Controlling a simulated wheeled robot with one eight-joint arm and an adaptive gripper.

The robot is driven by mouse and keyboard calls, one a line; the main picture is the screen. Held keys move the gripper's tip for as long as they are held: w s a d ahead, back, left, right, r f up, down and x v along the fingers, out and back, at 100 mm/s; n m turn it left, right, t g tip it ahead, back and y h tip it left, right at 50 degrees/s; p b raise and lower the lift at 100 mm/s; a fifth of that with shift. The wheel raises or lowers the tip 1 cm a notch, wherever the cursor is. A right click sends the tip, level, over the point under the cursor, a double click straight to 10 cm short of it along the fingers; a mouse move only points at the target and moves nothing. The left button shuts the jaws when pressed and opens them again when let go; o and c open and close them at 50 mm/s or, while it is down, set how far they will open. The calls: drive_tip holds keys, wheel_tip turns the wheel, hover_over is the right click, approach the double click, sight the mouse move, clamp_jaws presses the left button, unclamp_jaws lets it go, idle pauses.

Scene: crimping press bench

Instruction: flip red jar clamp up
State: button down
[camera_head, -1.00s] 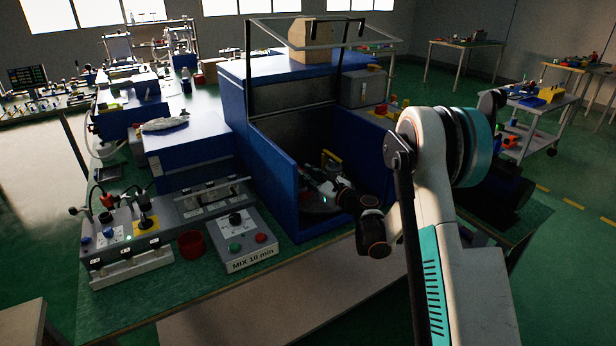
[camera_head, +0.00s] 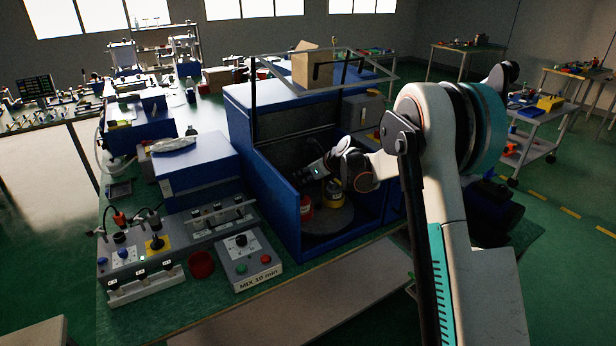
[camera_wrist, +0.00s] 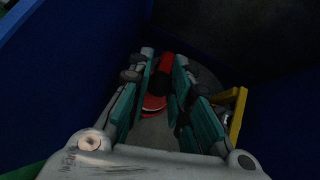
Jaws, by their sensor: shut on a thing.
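The red jar (camera_head: 306,206) stands inside the blue open-fronted box of the mixer. In the wrist view a red clamp bar (camera_wrist: 166,64) lies between my fingertips, and a red rounded part (camera_wrist: 153,103) shows below it. My gripper (camera_head: 306,176) reaches into the box from the right, above the red jar. In the wrist view its teal-padded fingers (camera_wrist: 163,85) are shut on the red clamp bar. The clamp's exact angle is hard to tell in the dark.
A yellow jar (camera_head: 333,198) stands to the right of the red one; its yellow clamp (camera_wrist: 239,113) shows beside my right finger. The blue box wall (camera_head: 272,195) is close on the left. A grey turntable (camera_head: 330,222) lies below. The lid frame (camera_head: 325,70) is raised.

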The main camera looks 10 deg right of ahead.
drive_tip(key=shift+w+a+r+g+h+p, duration=0.3)
drive_tip(key=shift+w+r+g+p, duration=0.15)
drive_tip(key=shift+w+r+g, duration=0.15)
drive_tip(key=shift+w+a+r+g+h+p, duration=0.2)
drive_tip(key=shift+w+a+r+g+p, duration=0.05)
drive_tip(key=shift+w+r+g+p, duration=0.3)
drive_tip(key=w+a+r+p, duration=0.1)
drive_tip(key=w+a, duration=0.2)
drive_tip(key=w, duration=0.5)
drive_tip(key=shift+w+p, duration=0.3)
drive_tip(key=shift+w, duration=0.1)
drive_tip(key=c, duration=1.4)
unclamp_jaws()
drive_tip(key=shift+d, duration=0.1)
